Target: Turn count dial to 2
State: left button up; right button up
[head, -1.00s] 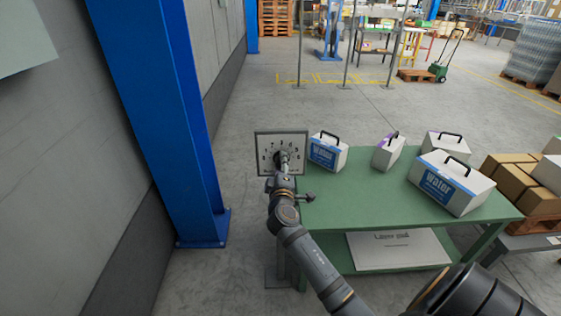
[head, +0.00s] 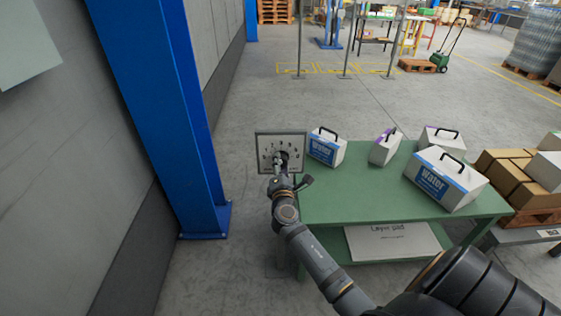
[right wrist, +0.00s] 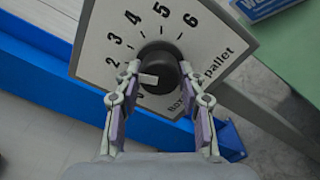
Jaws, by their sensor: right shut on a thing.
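The count dial is a pale square panel (head: 262,153) with numerals in an arc, standing at the left end of the green table. The fingers partly cover the lower numerals, so the exact pointed number is unclear. My right gripper (right wrist: 158,72) is shut on the knob, one finger on each side; it also shows in the head view (head: 280,164). My left gripper is not in view.
The green table (head: 345,192) holds several handled boxes, including a large Water box (head: 447,182). A layer pad (head: 392,243) lies on its lower shelf. A blue column (head: 165,120) and grey wall stand to the left. Brown cartons (head: 505,175) are at the right.

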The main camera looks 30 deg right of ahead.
jog(key=shift+w+r+n, duration=0.1)
jog(key=shift+r+n, duration=0.5)
jog(key=shift+n+p, duration=0.3)
jog(key=o, duration=1)
jog(key=shift+d+f, duration=0.1)
jog(key=shift+o, duration=0.7)
jog(key=shift+d+f, duration=0.1)
jog(key=shift+f, duration=0.25)
jog(key=v, duration=1.2)
